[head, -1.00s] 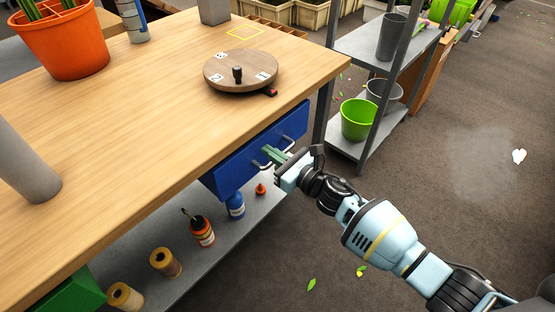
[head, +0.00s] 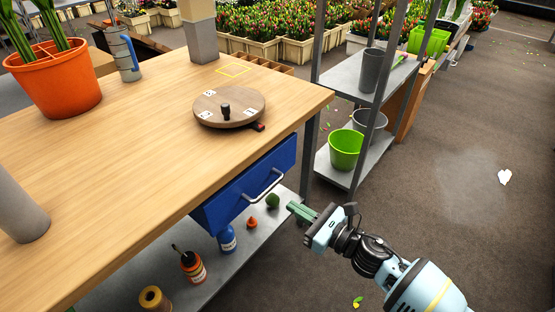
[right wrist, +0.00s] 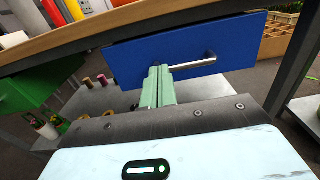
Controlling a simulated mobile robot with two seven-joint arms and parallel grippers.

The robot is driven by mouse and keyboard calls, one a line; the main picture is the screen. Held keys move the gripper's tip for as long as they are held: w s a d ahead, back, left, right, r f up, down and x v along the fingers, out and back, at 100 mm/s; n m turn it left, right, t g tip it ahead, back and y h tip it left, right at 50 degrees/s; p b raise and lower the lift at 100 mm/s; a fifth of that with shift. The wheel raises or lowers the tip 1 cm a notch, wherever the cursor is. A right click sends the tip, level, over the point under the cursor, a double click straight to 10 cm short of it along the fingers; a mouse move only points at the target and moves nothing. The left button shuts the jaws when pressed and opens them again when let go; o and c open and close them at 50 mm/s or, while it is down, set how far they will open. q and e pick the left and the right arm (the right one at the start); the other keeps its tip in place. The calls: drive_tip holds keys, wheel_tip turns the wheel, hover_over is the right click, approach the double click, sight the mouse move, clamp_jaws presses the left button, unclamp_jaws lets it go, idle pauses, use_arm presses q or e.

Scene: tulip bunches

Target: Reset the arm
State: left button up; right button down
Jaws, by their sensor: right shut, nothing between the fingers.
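My right gripper (head: 301,214) is in the head view, in front of the table and to the right of the blue drawer (head: 235,192). Its green fingers are shut with nothing between them, and they are apart from the drawer's metal handle (head: 263,190). In the right wrist view the shut fingers (right wrist: 158,88) point toward the blue drawer front (right wrist: 220,45) and its handle (right wrist: 195,63). The drawer sits under the tabletop. My left gripper is not in view.
The wooden table (head: 130,120) holds a round wooden turntable (head: 235,105) and an orange pot (head: 55,85). A lower shelf (head: 215,265) holds bottles and spools. A metal rack (head: 345,75) with a green bucket (head: 346,149) stands behind. The floor at right is mostly clear.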

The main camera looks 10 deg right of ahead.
drive_tip(key=s+d+f+m+g+h, duration=0.1)
drive_tip(key=s+f+m+h, duration=0.2)
drive_tip(key=s+f+m, duration=0.6)
drive_tip(key=s+d+f+m+h, duration=0.1)
drive_tip(key=s+f+m+h, duration=0.3)
drive_tip(key=s+m, duration=0.85)
drive_tip(key=s+d+f+m+g+h, duration=0.1)
drive_tip(key=s+f+m+g, duration=0.25)
drive_tip(key=s+m, duration=0.75)
drive_tip(key=s+d+f+m+g+h, duration=0.15)
drive_tip(key=s+m+g, duration=0.25)
drive_tip(key=s+m, duration=0.7)
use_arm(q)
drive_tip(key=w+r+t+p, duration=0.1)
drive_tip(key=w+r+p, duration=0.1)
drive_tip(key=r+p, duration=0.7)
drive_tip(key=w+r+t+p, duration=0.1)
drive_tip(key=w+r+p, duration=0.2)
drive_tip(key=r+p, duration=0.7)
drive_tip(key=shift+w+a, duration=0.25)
use_arm(e)
drive_tip(key=w+r+n+t, duration=0.2)
drive_tip(key=w+r+t, duration=0.1)
drive_tip(key=r, duration=1.5)
drive_tip(key=shift+w+d+r, duration=0.15)
drive_tip(key=shift+w+d, duration=0.25)
drive_tip(key=shift+w, duration=0.05)
